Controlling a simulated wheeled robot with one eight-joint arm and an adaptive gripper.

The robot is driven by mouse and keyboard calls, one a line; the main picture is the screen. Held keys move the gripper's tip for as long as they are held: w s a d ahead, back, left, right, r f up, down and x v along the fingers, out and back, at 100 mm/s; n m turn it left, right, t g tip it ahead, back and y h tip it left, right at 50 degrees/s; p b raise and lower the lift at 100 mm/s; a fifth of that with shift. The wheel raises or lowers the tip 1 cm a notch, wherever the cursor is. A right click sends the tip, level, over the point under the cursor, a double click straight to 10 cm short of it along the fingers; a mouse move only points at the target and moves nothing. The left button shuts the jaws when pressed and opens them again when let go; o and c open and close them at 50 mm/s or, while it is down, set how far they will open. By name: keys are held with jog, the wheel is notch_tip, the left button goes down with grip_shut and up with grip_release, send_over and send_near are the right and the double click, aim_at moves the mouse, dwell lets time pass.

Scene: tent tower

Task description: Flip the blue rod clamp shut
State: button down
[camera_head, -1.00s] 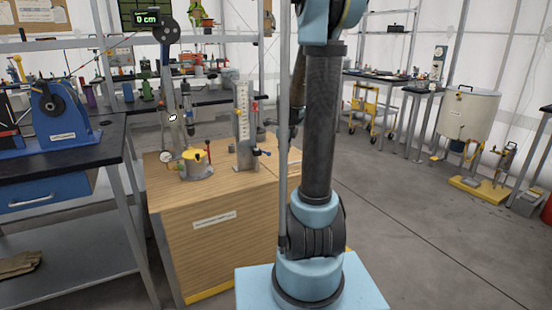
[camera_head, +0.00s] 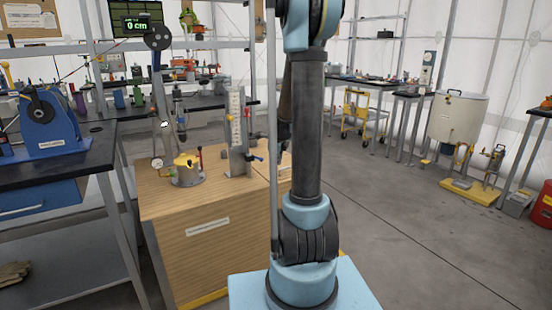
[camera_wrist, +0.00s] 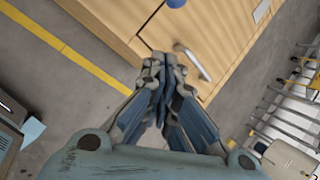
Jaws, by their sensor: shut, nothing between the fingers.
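A small blue part (camera_head: 257,158), likely the blue rod clamp, sticks out at the right of the upright metal stand with a white scale (camera_head: 236,125) on the wooden cabinet (camera_head: 215,235). It is too small to tell whether it is open. In the wrist view a blue rounded piece (camera_wrist: 176,3) is cut off by the top edge; I cannot tell if it is the same part. My gripper (camera_wrist: 160,62) is shut and empty, pointing towards the cabinet with its tips apart from the blue piece. In the head view the fingers are hidden by my arm.
A yellow-topped device (camera_head: 186,172) with a red-handled lever stands left of the scale stand. The wrist view shows a metal handle (camera_wrist: 192,62) on the cabinet. A blue winch (camera_head: 45,122) sits on the left bench.

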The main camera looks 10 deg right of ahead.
aim_at(258, 158)
jog(key=x, duration=0.5)
jog(key=shift+w+f, duration=0.15)
jog(key=shift+f, duration=0.05)
jog(key=a+r, duration=0.1)
jog(key=w+a+r, duration=0.1)
jog(key=a, duration=0.1)
jog(key=shift+w+r, duration=0.15)
